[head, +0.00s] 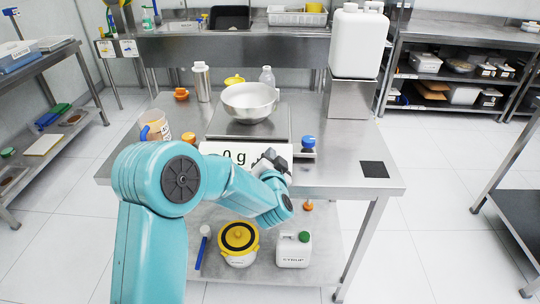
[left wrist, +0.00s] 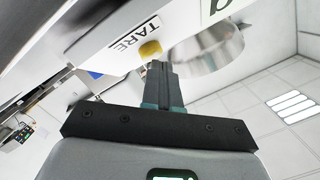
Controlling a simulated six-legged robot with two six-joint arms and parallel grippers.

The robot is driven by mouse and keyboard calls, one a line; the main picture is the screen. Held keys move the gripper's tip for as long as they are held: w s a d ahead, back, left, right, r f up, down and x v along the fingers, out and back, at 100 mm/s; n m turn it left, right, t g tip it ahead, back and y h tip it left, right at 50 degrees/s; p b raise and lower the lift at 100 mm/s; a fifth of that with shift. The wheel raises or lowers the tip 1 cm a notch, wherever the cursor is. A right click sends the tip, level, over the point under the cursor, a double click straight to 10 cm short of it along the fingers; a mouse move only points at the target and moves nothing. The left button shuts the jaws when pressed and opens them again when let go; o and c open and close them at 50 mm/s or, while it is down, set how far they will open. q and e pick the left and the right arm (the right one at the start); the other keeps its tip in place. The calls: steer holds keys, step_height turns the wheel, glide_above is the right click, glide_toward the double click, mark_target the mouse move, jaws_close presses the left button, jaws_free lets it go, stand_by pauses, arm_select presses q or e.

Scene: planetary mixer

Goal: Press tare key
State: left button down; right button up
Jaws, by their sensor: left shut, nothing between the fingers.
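The scale (head: 217,128) stands on the steel table with a metal bowl (head: 248,100) on its platform. Its white front display (head: 212,149) reads 0 g. My left gripper (head: 269,159) is in front of the right part of this panel and hides part of it. In the left wrist view, the yellow tare key (left wrist: 150,48) is beside the TARE label (left wrist: 137,33). The shut, empty fingertips (left wrist: 158,66) are very close to the key; I cannot tell whether they touch it. The key is hidden in the head view. My right gripper is not in view.
A blue-capped container (head: 308,143) stands right of the scale. A metal canister (head: 202,83) and an orange item (head: 181,94) stand behind it at left. A white jug (head: 357,42) sits on a steel box (head: 350,98). The table's front right is mostly clear around a black pad (head: 374,170).

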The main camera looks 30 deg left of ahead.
arm_select(q)
steer(key=shift+s+d+r+p, duration=0.3)
steer(key=shift+s+r+p, duration=0.2)
steer(key=shift+r, duration=0.2)
steer(key=s+r+p, duration=0.1)
steer(key=d+r, duration=0.1)
steer(key=s+r+p, duration=0.1)
steer(key=r, duration=0.1)
steer(key=shift+s+d+p, duration=0.3)
steer(key=shift+p, duration=0.05)
stand_by(0.8)
